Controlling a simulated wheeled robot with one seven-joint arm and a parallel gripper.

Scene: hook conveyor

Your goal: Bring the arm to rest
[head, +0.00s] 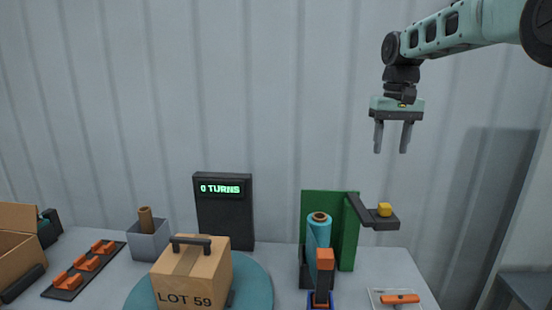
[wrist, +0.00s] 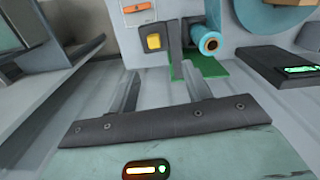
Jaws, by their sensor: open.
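My gripper (head: 392,137) hangs from the raised arm at the upper right of the head view, fingers pointing down. Its two fingers are apart with nothing between them. In the wrist view the gripper (wrist: 160,75) also shows empty fingers, with the table beyond them. It is well above the table and touches nothing.
A "LOT 59" box (head: 190,277) sits on a turntable (head: 257,288) before a "0 TURNS" display (head: 223,212). Air around my gripper is clear.

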